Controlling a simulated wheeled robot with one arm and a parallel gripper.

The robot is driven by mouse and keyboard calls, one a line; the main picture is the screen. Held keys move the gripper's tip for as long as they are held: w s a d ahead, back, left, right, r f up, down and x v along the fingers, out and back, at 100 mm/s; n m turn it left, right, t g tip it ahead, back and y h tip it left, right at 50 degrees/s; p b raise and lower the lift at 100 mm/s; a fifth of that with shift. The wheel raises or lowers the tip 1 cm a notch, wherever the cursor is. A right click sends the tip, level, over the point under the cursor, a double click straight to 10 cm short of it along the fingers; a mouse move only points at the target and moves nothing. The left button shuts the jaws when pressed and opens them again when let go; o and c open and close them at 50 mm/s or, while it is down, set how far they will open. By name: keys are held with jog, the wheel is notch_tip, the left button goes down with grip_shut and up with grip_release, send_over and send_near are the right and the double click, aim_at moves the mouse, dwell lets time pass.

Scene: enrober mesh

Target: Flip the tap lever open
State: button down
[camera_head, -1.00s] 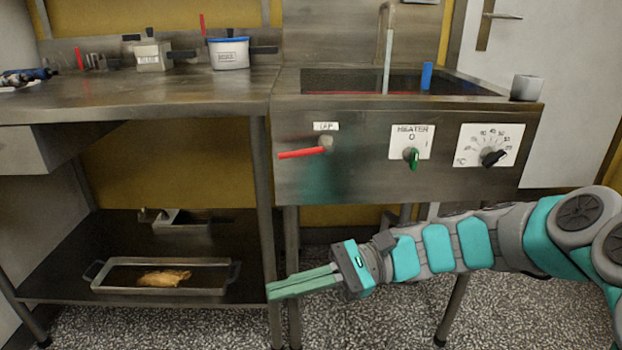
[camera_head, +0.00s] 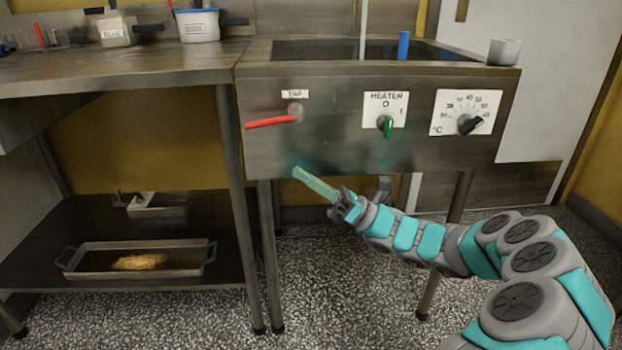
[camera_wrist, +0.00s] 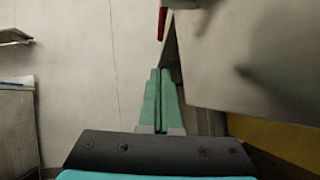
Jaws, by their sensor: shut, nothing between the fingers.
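The tap lever (camera_head: 271,122) is a red handle on the steel front panel, under a label reading TAP. It points left from a round grey pivot (camera_head: 295,111) and lies nearly level. In the wrist view a piece of the red lever (camera_wrist: 162,22) shows at the top, just beyond the fingertips. My gripper (camera_head: 297,172) has green fingers and is shut and empty. Its tips are below the lever and a little to the right of its middle in the head view, apart from it. In the wrist view the fingers (camera_wrist: 160,72) lie side by side, pointing forward.
The panel also carries a green heater knob (camera_head: 388,126) and a black temperature dial (camera_head: 470,125) to the right. A steel basin (camera_head: 330,52) opens above. A shelf at lower left holds a tray (camera_head: 190,262). Floor in front is free.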

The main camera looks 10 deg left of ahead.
aim_at(271, 132)
jog(key=x, duration=0.2)
jog(key=r+x, duration=0.1)
jog(key=x, duration=0.2)
jog(key=d+x, duration=0.1)
jog(key=x, duration=0.2)
jog(key=shift+w+a+r+b, duration=0.1)
jog(key=shift+w+r+b, duration=0.15)
jog(key=shift+r+b, duration=0.05)
jog(key=shift+w+a+r, duration=0.1)
jog(key=shift+r, duration=0.55)
jog(key=shift+r, duration=0.1)
jog(key=r+p, duration=0.1)
jog(key=p, duration=0.2)
jog(key=shift+a+r+p, duration=0.2)
jog(key=shift+r+p, duration=0.05)
jog(key=shift+p, duration=0.1)
jog(key=shift+a+r+p, duration=0.1)
jog(key=shift+r+p, duration=0.1)
jog(key=shift+p, duration=0.9)
jog(key=shift+f, duration=0.15)
